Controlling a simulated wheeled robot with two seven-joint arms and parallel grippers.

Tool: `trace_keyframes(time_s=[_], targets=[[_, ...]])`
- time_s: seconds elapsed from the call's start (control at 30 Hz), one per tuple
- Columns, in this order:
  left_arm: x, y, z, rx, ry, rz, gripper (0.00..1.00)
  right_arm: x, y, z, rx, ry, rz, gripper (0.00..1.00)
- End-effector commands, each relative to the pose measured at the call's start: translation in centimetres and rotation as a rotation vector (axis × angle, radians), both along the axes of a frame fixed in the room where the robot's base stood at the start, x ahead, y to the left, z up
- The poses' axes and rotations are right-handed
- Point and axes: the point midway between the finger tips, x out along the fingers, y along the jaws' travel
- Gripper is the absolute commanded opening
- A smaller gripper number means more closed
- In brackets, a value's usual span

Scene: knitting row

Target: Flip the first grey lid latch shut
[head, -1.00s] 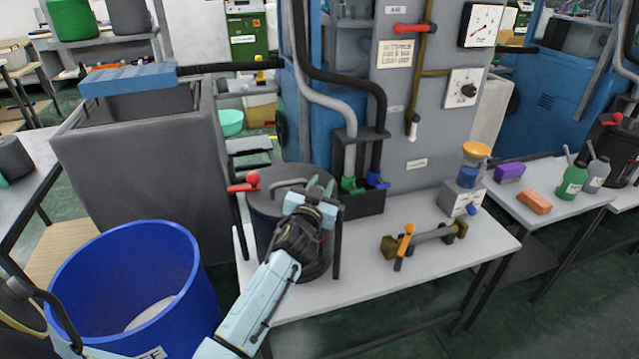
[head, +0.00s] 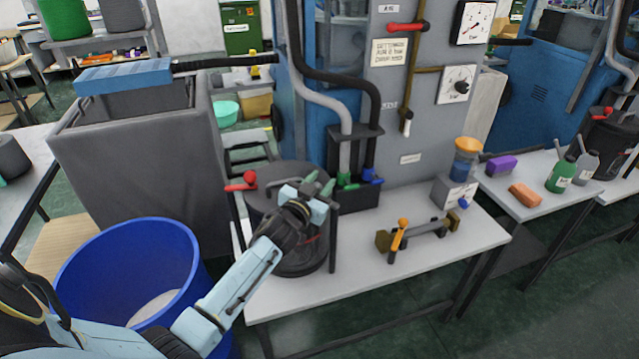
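The dark grey round pot (head: 262,200) stands at the left end of the white bench, with a flat grey lid (head: 280,172) on top. My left gripper (head: 320,183) is over the right side of the pot's rim. The hand and wrist cover the front right of the lid. I cannot make out a grey latch; whether the fingers touch one is unclear. My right gripper is not in view.
A red-handled valve (head: 242,182) sticks out left of the pot. A black holder (head: 357,195) with hoses stands behind it. A clamp-like fitting (head: 418,235) lies on the white bench (head: 350,272). A blue bin (head: 125,265) stands at the lower left.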

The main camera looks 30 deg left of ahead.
Motion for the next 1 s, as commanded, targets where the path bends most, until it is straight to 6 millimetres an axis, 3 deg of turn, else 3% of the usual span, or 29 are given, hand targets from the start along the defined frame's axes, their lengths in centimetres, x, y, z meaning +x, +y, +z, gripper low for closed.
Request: trace_keyframes(time_s=[0.27, 0.7, 1.0], targets=[[-2.1, -0.2, -0.1, -0.002, 0.003, 0.001, 0.34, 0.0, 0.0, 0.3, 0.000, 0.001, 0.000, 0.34], [-10.9, -0.9, -0.1, -0.001, 0.002, -0.001, 0.34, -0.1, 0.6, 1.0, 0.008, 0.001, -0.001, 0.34], [-13.3, -1.1, 0.0, 0.000, 0.000, 0.000, 0.34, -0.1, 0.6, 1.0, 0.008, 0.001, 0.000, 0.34]])
